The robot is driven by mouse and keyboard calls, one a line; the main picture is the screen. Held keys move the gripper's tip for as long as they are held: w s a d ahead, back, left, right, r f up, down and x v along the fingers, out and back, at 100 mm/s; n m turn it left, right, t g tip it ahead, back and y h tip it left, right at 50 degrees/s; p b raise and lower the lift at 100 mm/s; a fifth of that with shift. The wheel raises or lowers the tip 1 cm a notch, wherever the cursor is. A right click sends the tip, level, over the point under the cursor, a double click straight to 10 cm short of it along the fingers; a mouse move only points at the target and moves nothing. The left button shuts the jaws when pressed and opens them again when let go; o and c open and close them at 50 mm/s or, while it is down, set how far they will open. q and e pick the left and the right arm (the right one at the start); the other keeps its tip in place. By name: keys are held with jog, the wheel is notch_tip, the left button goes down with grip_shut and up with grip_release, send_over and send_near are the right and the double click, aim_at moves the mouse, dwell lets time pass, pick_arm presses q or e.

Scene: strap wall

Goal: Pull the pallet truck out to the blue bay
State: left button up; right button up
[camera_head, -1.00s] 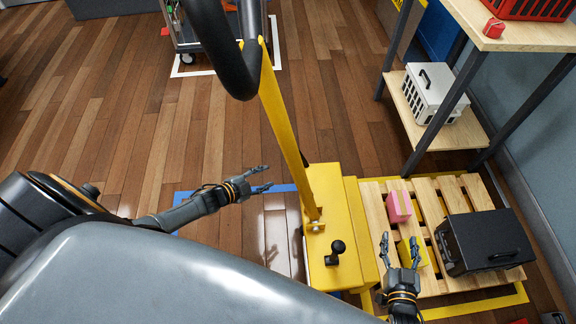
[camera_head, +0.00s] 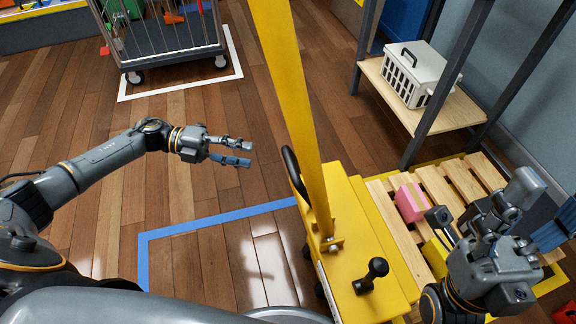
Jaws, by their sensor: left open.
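The yellow pallet truck (camera_head: 352,235) stands right of centre, its upright yellow bar (camera_head: 285,90) running out of the top of the view. A black knob (camera_head: 368,275) sits on its body. The blue bay outline (camera_head: 220,221) is on the floor just left of the truck. My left gripper (camera_head: 250,153) is open and empty, left of the bar and apart from it, fingers pointing right. My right gripper (camera_head: 490,235) is at the right, in front of the loaded pallet (camera_head: 436,184); how far its fingers are open is unclear.
A pink box (camera_head: 410,203) and a yellow box (camera_head: 437,256) are on the pallet. A shelf rack (camera_head: 368,72) with a white crate (camera_head: 418,72) stands behind. A wheeled cage cart (camera_head: 165,45) stands in a white outline. The floor at left is clear.

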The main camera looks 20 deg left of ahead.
aim_at(291, 164)
pick_arm(q)
jog(key=b+x, duration=0.2)
jog(key=x, duration=1)
jog(key=shift+w+d, duration=0.1)
jog(key=shift+d, duration=0.1)
grip_shut()
